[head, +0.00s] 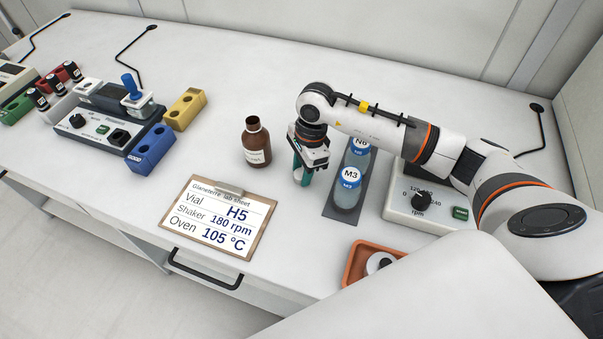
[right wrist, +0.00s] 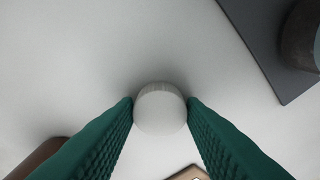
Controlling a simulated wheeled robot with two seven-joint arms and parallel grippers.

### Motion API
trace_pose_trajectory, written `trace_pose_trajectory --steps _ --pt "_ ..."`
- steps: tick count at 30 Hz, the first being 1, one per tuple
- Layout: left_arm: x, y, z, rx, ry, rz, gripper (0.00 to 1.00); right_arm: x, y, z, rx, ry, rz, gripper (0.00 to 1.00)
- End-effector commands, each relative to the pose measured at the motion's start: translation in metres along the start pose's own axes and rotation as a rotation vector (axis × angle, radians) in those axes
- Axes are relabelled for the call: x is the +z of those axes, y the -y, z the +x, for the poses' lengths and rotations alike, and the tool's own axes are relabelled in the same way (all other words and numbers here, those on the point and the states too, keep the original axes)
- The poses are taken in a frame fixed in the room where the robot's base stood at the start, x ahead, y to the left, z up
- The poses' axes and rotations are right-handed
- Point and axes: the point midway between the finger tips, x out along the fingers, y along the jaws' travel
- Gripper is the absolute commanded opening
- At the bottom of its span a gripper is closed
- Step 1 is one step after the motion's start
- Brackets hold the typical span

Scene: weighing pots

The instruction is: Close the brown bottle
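The brown bottle (head: 256,143) stands upright on the bench, left of my right gripper, with its neck open and no cap on it. A brown edge at the lower left of the right wrist view (right wrist: 38,156) looks like the same bottle. My right gripper (head: 303,176) points down at the bench beside the bottle. In the right wrist view, a round white cap (right wrist: 160,110) sits between the tips of its green fingers, which touch it on both sides. How far the cap is from the bench is hard to tell. My left gripper is not in view.
A dark mat (head: 335,205) with bottles M3 (head: 348,190) and N6 lies right of the gripper. A stirrer (head: 405,210) stands further right, an orange tray (head: 352,268) in front. A clipboard (head: 262,246) lies front left. Vials and coloured blocks stand at far left.

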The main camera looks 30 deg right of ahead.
Motion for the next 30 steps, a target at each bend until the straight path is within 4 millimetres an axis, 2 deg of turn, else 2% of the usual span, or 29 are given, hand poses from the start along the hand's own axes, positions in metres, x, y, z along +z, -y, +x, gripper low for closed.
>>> trace_pose_trajectory --steps 1,4,16,20,27,30 --pt "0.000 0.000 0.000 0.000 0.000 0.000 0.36 0.000 0.000 0.000 0.000 0.000 0.000 0.28" --pt "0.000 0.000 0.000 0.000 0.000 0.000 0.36 0.000 0.000 0.000 0.000 0.000 0.000 0.12" --pt "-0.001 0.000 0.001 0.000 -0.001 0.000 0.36 -0.001 -0.001 -0.006 0.003 0.000 -0.001 0.12" --pt "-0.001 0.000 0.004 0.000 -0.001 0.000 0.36 -0.003 -0.001 -0.024 0.006 0.001 -0.002 0.12" --pt "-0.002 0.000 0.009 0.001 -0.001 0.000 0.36 -0.011 -0.001 -0.072 0.006 0.001 -0.001 0.12" --pt "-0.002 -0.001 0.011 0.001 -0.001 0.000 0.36 -0.013 -0.001 -0.087 0.004 0.000 -0.001 0.12"
